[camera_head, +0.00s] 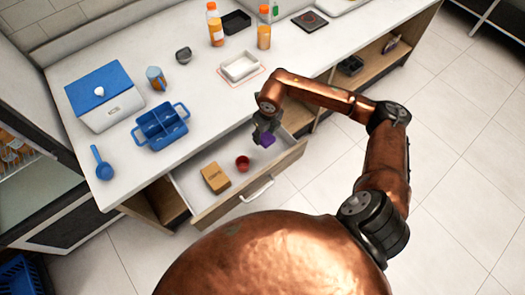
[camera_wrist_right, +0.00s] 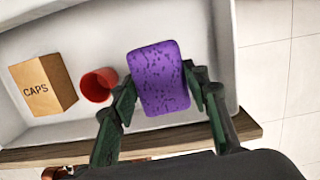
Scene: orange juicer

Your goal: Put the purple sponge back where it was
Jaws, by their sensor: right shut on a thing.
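The purple sponge (camera_wrist_right: 160,78) is between the fingers of my right gripper (camera_wrist_right: 163,92), which is shut on it. In the head view the sponge (camera_head: 267,140) shows just below my right gripper (camera_head: 264,128), over the right part of the open drawer (camera_head: 205,165). Whether the sponge touches the drawer floor I cannot tell. A red cup (camera_head: 242,162) is in the drawer, left of the sponge. A brown box marked CAPS (camera_head: 215,177) is farther left. Both also show in the right wrist view, left of the sponge. My left gripper is not in view.
The drawer's wooden front (camera_head: 250,187) is a raised edge nearby.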

